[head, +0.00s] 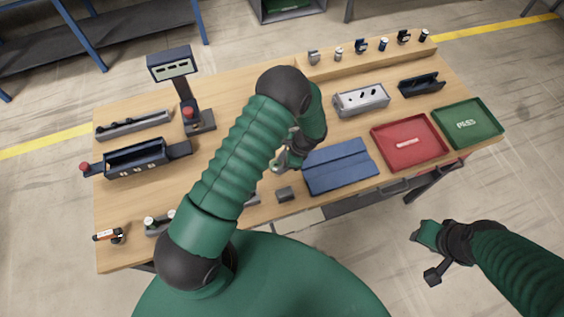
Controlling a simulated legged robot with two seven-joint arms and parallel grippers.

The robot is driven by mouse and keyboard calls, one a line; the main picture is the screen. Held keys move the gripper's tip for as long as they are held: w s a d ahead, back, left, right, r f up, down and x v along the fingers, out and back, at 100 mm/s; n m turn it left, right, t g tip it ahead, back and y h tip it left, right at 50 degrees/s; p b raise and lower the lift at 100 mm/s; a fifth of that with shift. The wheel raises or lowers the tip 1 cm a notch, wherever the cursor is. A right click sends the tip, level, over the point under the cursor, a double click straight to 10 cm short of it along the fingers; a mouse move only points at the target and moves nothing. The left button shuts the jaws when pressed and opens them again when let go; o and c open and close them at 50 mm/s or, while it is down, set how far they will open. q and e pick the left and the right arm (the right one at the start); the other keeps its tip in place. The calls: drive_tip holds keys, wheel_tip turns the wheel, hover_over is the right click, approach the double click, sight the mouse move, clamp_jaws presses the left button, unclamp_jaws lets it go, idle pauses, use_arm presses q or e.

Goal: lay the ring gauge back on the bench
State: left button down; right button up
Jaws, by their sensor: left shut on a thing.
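My left arm reaches over the middle of the wooden bench (235,105), and its gripper (284,161) is low over the bench just left of the blue mat. It is shut on a small grey metallic piece, taken to be the ring gauge (278,165); the arm and fingers hide most of it. I cannot tell whether it touches the bench. My right gripper (427,252) is off the bench's front edge at the lower right; its finger opening is unclear.
A blue mat (340,166), a small dark block (285,194), a red tray (408,142) and a green PASS tray (467,124) lie along the front. A gauge stand (187,95) and a dark bin (135,157) are at left. A grey fixture (361,100) sits behind the mat.

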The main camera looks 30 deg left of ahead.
use_arm(q)
drive_tip(key=c, duration=1.2)
unclamp_jaws()
drive_tip(key=shift+o, duration=1.2)
drive_tip(key=shift+a+f, duration=0.1)
drive_tip(key=shift+o, duration=0.2)
drive_tip(key=shift+a, duration=0.15)
use_arm(e)
drive_tip(key=shift+a, duration=0.3)
use_arm(q)
drive_tip(key=shift+s, duration=0.1)
use_arm(e)
drive_tip(key=shift+d, duration=0.2)
